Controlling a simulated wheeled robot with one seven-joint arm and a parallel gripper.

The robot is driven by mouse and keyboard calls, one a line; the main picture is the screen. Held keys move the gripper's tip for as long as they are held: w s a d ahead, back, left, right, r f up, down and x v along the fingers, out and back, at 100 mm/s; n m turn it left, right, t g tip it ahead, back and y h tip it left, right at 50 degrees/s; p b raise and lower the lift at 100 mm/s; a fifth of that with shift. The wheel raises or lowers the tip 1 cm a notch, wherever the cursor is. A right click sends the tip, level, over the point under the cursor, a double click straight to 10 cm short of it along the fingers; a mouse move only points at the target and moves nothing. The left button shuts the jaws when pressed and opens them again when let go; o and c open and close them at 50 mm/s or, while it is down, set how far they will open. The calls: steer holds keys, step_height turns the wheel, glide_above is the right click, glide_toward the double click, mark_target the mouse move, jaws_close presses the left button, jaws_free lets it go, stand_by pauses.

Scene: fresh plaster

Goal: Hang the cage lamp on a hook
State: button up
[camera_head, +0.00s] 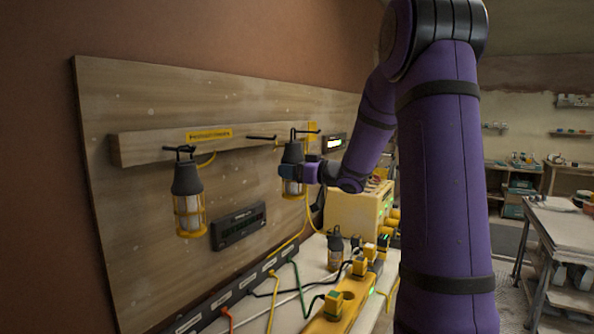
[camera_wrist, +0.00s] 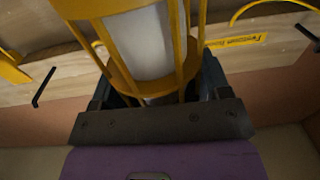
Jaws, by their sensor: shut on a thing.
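My gripper (camera_head: 297,172) is shut on a cage lamp (camera_head: 293,155) with a dark cap and yellow cage, held upright in front of the board. In the wrist view the lamp's yellow cage and white tube (camera_wrist: 150,45) fill the space between the fingers (camera_wrist: 155,90). The lamp's top loop is at the right hook (camera_head: 308,131); I cannot tell whether it rests on it. The middle hook (camera_head: 262,137) is bare. Another cage lamp (camera_head: 188,200) hangs on the left hook (camera_head: 178,149).
The hooks stick out of a wooden rail (camera_head: 150,150) with a yellow label (camera_head: 209,135). Below is a bench with a power strip (camera_head: 215,306), cables, a yellow charging rack (camera_head: 340,305) and a small lamp (camera_head: 335,248). A dark display box (camera_head: 238,225) is on the board.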

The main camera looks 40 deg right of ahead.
steer(key=f+x, duration=0.2)
steer(key=x, duration=0.7)
steer(key=shift+w, duration=0.25)
stand_by(0.9)
stand_by(0.7)
steer(key=o, duration=1.3)
steer(key=shift+c, duration=0.2)
steer(key=shift+f, duration=0.1)
steer(key=shift+s+d, duration=0.1)
steer(key=v, duration=1)
steer(key=shift+s+d, duration=0.1)
steer(key=shift+s, duration=0.2)
